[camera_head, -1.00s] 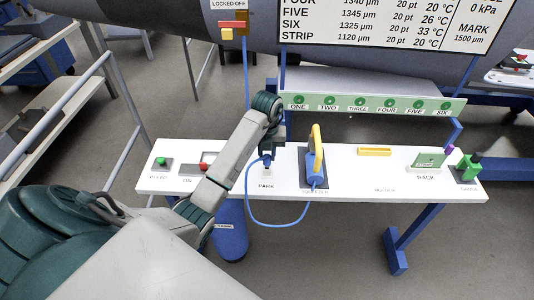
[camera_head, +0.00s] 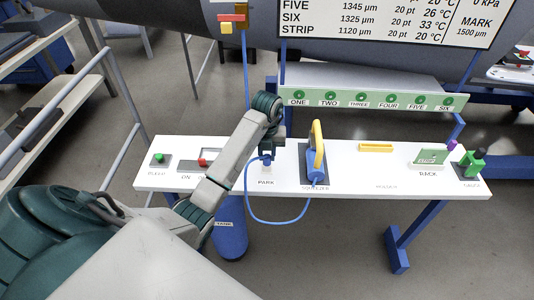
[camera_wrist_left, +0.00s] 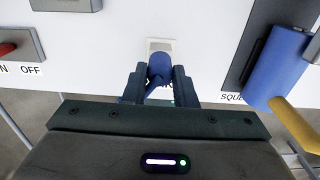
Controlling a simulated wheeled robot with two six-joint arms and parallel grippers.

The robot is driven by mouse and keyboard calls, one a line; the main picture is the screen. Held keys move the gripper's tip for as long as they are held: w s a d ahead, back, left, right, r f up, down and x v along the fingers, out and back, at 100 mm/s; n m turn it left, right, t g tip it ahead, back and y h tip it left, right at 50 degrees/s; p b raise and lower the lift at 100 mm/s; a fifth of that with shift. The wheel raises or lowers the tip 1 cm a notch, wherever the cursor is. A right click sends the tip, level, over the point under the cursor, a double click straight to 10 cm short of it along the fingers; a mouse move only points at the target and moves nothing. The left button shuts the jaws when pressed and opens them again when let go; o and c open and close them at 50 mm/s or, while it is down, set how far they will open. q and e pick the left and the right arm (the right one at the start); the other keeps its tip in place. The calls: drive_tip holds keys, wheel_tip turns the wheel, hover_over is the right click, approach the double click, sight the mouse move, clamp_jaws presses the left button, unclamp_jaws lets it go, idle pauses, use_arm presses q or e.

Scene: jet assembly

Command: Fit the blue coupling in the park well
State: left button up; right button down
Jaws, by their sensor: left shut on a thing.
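The blue coupling (camera_wrist_left: 159,66) is between the fingers of my left gripper (camera_wrist_left: 160,84) in the left wrist view. The gripper is shut on it. The park well (camera_wrist_left: 161,45) is a pale square block on the white bench, right at the coupling's end. The coupling covers part of the well, so I cannot tell how deep it sits. In the head view my left gripper (camera_head: 267,153) is over the PARK label, with the coupling (camera_head: 267,160) small and upright under it. A blue hose (camera_head: 276,221) loops from there to the squeezer. My right gripper is not in view.
The blue squeezer with a yellow handle (camera_head: 318,142) stands just right of the gripper. An on/off switch (camera_head: 205,158) and a green button (camera_head: 159,158) are to the left. A yellow holder (camera_head: 375,148) and a green block (camera_head: 428,157) are farther right. Bare bench lies between.

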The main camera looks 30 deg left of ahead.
sight(267, 156)
use_arm(q)
drive_tip(key=shift+f, duration=0.1)
drive_tip(key=o, duration=0.9)
wheel_tip(267, 156, up, 11)
drive_tip(key=p, duration=1)
drive_tip(key=shift+f, duration=0.1)
